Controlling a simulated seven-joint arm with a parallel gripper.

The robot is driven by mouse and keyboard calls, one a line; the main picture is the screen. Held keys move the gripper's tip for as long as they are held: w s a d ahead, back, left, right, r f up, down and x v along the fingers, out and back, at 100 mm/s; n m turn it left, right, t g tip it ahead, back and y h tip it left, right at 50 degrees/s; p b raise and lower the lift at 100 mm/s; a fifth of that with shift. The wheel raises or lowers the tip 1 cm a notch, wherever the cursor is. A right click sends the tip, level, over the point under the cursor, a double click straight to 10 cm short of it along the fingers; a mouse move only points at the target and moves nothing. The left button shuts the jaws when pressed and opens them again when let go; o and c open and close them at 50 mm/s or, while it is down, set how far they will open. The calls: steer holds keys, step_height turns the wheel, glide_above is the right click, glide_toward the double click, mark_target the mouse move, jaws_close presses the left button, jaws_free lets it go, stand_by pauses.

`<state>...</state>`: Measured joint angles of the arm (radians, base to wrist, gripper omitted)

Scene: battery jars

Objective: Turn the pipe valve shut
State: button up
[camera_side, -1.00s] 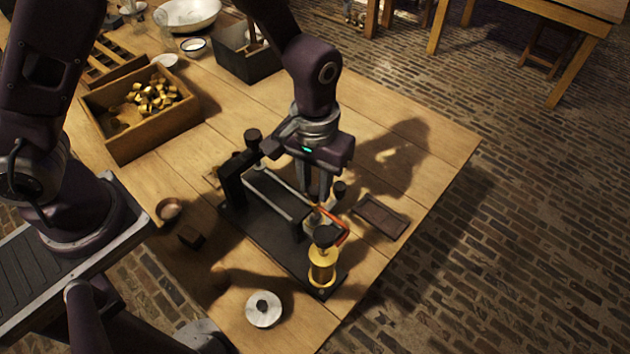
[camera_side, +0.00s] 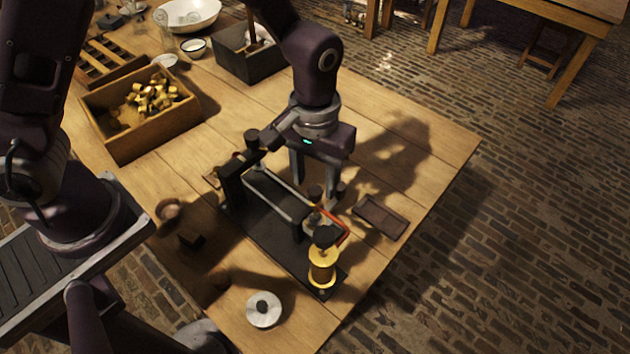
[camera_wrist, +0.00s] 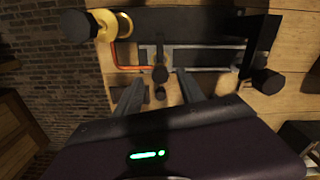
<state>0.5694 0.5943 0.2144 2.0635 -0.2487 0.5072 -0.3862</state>
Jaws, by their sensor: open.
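The pipe rig stands on a black base (camera_side: 270,232). It has a grey metal bar (camera_side: 277,192), a bent orange-red pipe (camera_side: 335,221) and a brass spool-like part (camera_side: 321,270) with a black top. A small dark knob (camera_side: 316,191) stands near the pipe's inner end; it seems to be the valve handle. In the wrist view the knob (camera_wrist: 160,74) is between and just beyond my fingertips. My gripper (camera_side: 314,184) is open, pointing down, one finger to each side of the knob; I see no clear contact. How far the valve is turned I cannot tell.
Black posts with dark knobs (camera_side: 252,137) rise at the rig's far left end. A flat dark tile (camera_side: 380,216) lies to the right, and a round metal disc (camera_side: 263,309) lies in front. A wooden box (camera_side: 142,110) of brass pieces stands behind left. The table's right side is mostly clear.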

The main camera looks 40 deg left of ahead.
mark_target(315, 190)
step_height(315, 190, up, 5)
steer(key=shift+r, duration=0.15)
steer(key=s+a+r+m+t+h, duration=0.1)
steer(key=s+a+r, duration=0.25)
steer(key=r, duration=0.35)
steer(key=s+a+r+t, duration=0.1)
steer(key=s+a+r, duration=0.25)
steer(key=r, duration=0.25)
steer(key=s+a+r+m+t+y, duration=0.1)
steer(key=s+a+r+t, duration=0.1)
steer(key=s+a, duration=0.5)
steer(key=shift+s+r+t, duration=0.4)
steer(key=shift+s+t, duration=0.4)
steer(key=shift+s, duration=0.4)
